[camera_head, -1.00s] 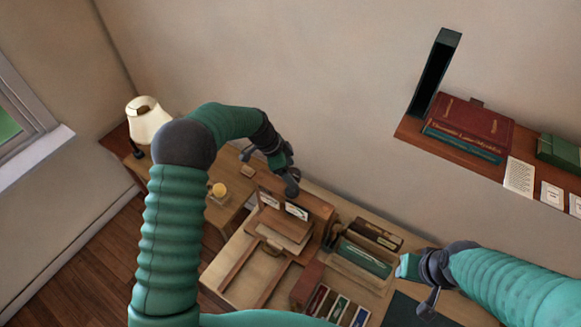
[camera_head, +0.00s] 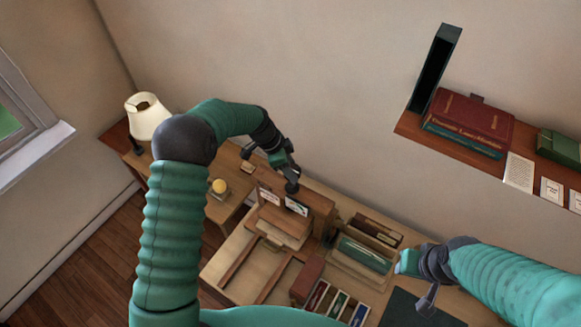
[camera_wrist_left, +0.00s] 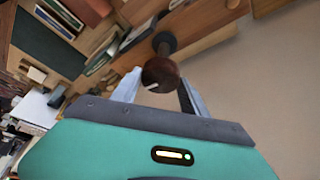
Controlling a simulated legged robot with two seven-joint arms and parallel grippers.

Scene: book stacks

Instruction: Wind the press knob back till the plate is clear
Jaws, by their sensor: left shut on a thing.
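The press (camera_head: 318,208) is a wooden frame on the desk with two small white cards on its front. Its dark round knob (camera_head: 291,187) stands at the top and shows large in the left wrist view (camera_wrist_left: 160,74), with a short white mark. My left gripper (camera_head: 287,172) reaches down from above and is shut on the knob, a finger on each side of it. The brown plate (camera_head: 283,231) is below the beam; the gap under it is hard to see. My right gripper (camera_head: 424,280) hangs at the right, away from the press; its jaws are unclear.
Wooden rails (camera_head: 245,252) run forward from the press. Book trays (camera_head: 365,250) stand on its right, with a dark mat (camera_head: 410,312) farther right. A lamp (camera_head: 147,115) and a yellow object (camera_head: 219,186) are at left. A wall shelf (camera_head: 415,130) holds books.

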